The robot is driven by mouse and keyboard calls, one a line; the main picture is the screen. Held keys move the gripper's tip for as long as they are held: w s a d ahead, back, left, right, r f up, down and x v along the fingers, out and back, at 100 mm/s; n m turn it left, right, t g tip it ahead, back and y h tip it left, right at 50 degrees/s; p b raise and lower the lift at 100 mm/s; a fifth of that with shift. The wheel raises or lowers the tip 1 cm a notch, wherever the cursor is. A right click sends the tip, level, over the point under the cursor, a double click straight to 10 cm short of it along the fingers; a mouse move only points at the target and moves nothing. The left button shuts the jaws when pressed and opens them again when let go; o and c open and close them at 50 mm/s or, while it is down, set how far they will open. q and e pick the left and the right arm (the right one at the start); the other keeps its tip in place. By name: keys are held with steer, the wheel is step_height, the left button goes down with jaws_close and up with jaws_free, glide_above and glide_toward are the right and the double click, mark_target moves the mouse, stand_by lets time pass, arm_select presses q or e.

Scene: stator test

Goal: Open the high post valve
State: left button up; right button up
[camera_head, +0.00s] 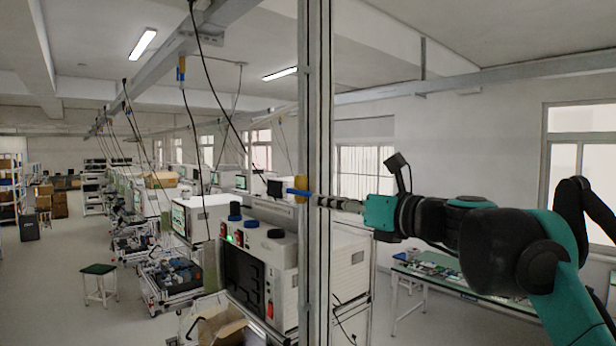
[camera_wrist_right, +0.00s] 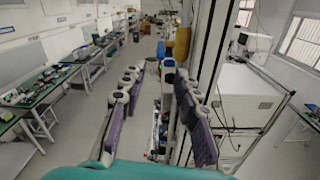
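The high post valve is a small yellow body (camera_head: 300,182) on the tall grey post, with a blue lever (camera_head: 298,192) lying roughly level across it. My right gripper (camera_head: 332,203) comes in from the right, in front of the post, its fingertips close to the lever's right end. Contact cannot be told. In the right wrist view, its two purple-padded fingers (camera_wrist_right: 158,75) are spread apart with nothing held between them. There, yellow (camera_wrist_right: 182,45) and blue (camera_wrist_right: 161,49) parts, likely the valve, show beyond the fingertips beside the post. My left gripper is not in view.
The grey post (camera_head: 316,100) runs floor to ceiling just ahead. Behind it stands a white cabinet (camera_head: 283,280) with blue-topped parts. A green-topped bench (camera_head: 470,287) stands at right below my arm. A stool (camera_head: 98,270) is at left; the left aisle is clear.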

mark_target(308, 195)
steer(key=x, duration=0.2)
steer(key=p+x, duration=0.1)
steer(key=x, duration=0.5)
steer(key=shift+r+p, duration=0.3)
steer(key=shift+r, duration=0.05)
steer(key=shift+s+d, duration=0.15)
steer(key=shift+c, duration=0.7)
jaws_close()
